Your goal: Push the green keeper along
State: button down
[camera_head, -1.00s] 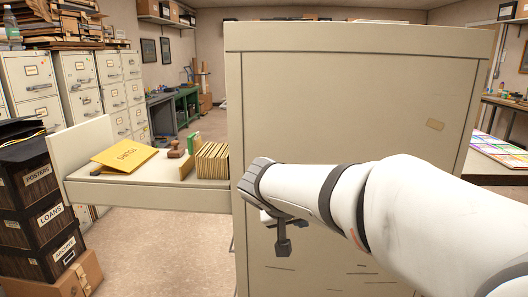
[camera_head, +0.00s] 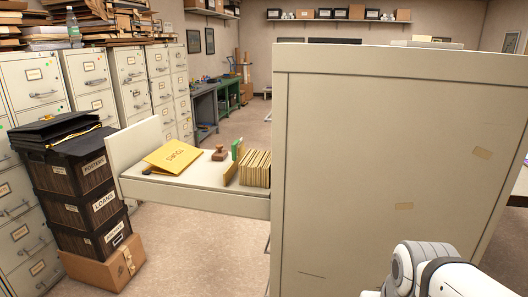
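The green keeper (camera_head: 236,148) is a small upright green piece in the pulled-out drawer (camera_head: 205,201). It stands at the left end of a row of tan cards (camera_head: 256,167), by a tan upright plate (camera_head: 231,173) that hides its lower part. Only its upper part shows. My arm shows at the lower right, in front of the cabinet side, well apart from the drawer. My gripper's fingers are outside the picture.
The tall beige cabinet (camera_head: 385,165) stands between my arm and the drawer's right end. A yellow envelope (camera_head: 178,156) and a wooden stamp (camera_head: 220,153) lie in the drawer. Stacked black boxes (camera_head: 75,203) stand left of it. The floor (camera_head: 190,250) below is clear.

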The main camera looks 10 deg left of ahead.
aim_at(233, 145)
jog(key=u, duration=0.1)
jog(key=k, duration=0.5)
jog(key=z, duration=0.5)
jog(key=i, duration=0.9)
jog(key=u, duration=1.45)
